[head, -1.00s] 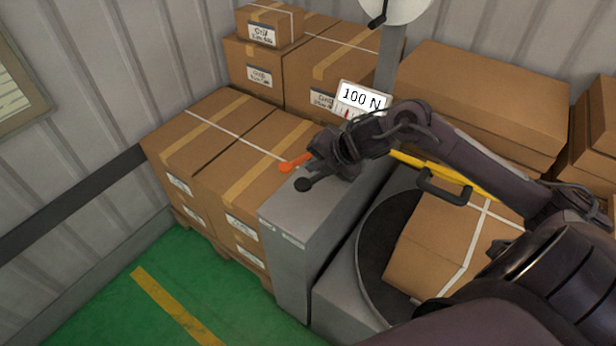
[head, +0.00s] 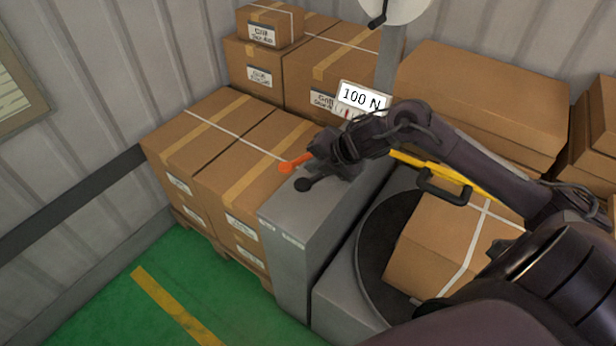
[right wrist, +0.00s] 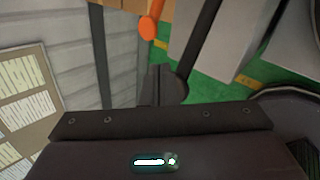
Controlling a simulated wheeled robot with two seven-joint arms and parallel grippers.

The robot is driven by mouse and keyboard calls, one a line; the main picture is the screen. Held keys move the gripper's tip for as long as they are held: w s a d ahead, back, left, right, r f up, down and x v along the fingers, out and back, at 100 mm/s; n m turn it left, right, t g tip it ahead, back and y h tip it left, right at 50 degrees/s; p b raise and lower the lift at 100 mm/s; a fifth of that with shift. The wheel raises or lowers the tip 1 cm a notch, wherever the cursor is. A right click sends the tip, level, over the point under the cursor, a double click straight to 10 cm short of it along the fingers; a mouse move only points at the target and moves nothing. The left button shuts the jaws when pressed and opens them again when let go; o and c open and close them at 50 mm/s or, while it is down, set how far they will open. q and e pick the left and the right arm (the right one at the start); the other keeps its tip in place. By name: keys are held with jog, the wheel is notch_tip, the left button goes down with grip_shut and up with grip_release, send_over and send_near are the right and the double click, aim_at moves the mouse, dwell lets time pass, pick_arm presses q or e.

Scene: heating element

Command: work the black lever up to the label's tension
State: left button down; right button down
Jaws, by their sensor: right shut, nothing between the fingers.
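The black lever (head: 303,185) sticks out to the left over the top of the grey cabinet (head: 290,260), its round knob at the free end. In the right wrist view the black lever (right wrist: 201,45) runs down to its knob beside my finger. An orange lever (head: 287,168) lies just behind it. The label (head: 361,97) reads "100 N", with a small scale and red mark below, partly hidden by my arm. My right gripper (head: 322,160) is shut and empty, close by the black lever; I cannot tell if they touch. My left gripper is out of view.
Stacked cartons (head: 225,150) stand on a pallet close left of the cabinet. A strapped carton (head: 455,240) sits on the round dark turntable (head: 372,262) to the right. A grey mast (head: 391,60) rises behind.

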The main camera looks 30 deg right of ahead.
dwell(0.3)
jog(key=shift+a+f+b, duration=0.2)
jog(key=shift+f+b, duration=0.1)
jog(key=shift+f, duration=0.05)
notch_tip(320, 180, down, 7)
jog(key=s+a+b, duration=0.1)
jog(key=a+b, duration=0.1)
jog(key=b, duration=0.2)
jog(key=shift+s+a+r+b, duration=0.15)
jog(key=shift+s+a+b, duration=0.05)
jog(key=shift+a+b, duration=0.2)
dwell(4.9)
jog(key=shift+r, duration=0.1)
dwell(0.5)
